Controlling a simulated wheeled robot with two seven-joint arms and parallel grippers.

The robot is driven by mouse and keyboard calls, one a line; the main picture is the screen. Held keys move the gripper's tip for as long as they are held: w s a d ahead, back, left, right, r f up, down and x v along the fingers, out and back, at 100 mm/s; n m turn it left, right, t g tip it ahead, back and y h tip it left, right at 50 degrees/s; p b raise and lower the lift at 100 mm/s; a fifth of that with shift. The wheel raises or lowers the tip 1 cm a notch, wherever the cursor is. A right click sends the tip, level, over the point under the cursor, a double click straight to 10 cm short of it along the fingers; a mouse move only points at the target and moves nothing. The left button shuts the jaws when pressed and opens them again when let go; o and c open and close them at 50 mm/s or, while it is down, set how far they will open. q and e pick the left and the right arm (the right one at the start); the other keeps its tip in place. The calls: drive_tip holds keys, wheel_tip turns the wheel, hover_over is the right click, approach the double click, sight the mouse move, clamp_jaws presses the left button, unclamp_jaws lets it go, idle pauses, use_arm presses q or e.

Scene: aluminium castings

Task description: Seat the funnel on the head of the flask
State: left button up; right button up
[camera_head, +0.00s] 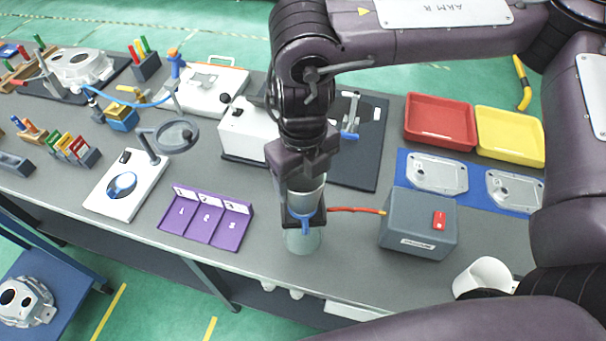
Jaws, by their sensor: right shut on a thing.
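My right gripper (303,212) reaches down from above at the middle of the bench. It is shut on a pale grey, cup-like piece, which looks like the funnel (306,186). The gripper hides much of it. Directly below is the pale, glassy flask (303,241), standing on the bench near its front edge. A blue part (306,217) shows between the gripper and the flask. The funnel is in line above the flask, but I cannot tell whether they touch. My left gripper is not in view.
A red hose (356,210) runs from beside the gripper to a grey box (418,222) on the right. A purple numbered tray (207,215) lies to the left. Red (440,120) and yellow (510,134) trays stand behind.

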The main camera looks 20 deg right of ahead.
drive_tip(key=shift+f+b, duration=0.4)
drive_tip(key=shift+f, duration=0.25)
drive_tip(key=o, duration=1.1)
drive_tip(key=shift+r, duration=0.1)
wheel_tip(320, 180, up, 8)
drive_tip(key=shift+s+a+f, duration=0.1)
drive_tip(key=shift+f, duration=0.15)
